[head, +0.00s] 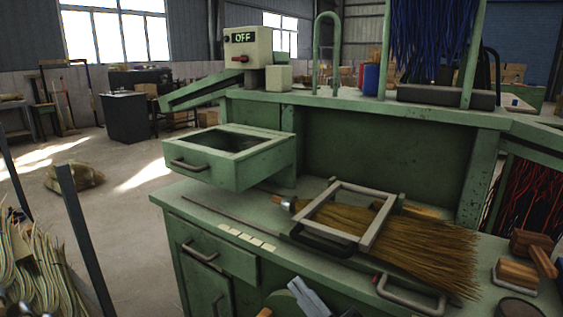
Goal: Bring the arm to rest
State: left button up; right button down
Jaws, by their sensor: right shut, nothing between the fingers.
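My right gripper (309,296) shows at the bottom edge, low in front of the green workbench (225,207). Its pale grey fingers are shut and hold nothing. Most of that arm is out of the picture. My left gripper is not in view. On the bench top, a bundle of straw bristles (420,250) lies under a pale rectangular clamp frame (372,232), with a metal tip at its left end. The gripper is apart from it. A control box (248,47) with a red lever reads OFF.
An open green drawer (228,160) juts out above the bench's left part. A grey handle (410,297) lies near the front edge. Wooden blocks and a brush (517,272) sit at right. Blue bristles (432,35) hang above. Straw-like strands (40,265) stand at lower left.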

jog(key=s+d+f+m+h, duration=0.2)
jog(key=d+f+m+h, duration=0.35)
jog(key=f, duration=0.35)
jog(key=s+d+f+m+h, duration=0.2)
jog(key=d+f+m+h, duration=0.35)
jog(key=f, duration=0.35)
jog(key=s+d+f+m+g+h+p, duration=0.1)
jog(key=s+d+f+m+g+h, duration=0.2)
jog(key=s+f, duration=0.8)
jog(key=s+d+g+h, duration=0.1)
jog(key=d+g, duration=0.1)
jog(key=g, duration=0.1)
jog(key=shift+s+d+f, duration=0.25)
jog(key=shift+d+f, duration=0.05)
jog(key=shift+d, duration=0.1)
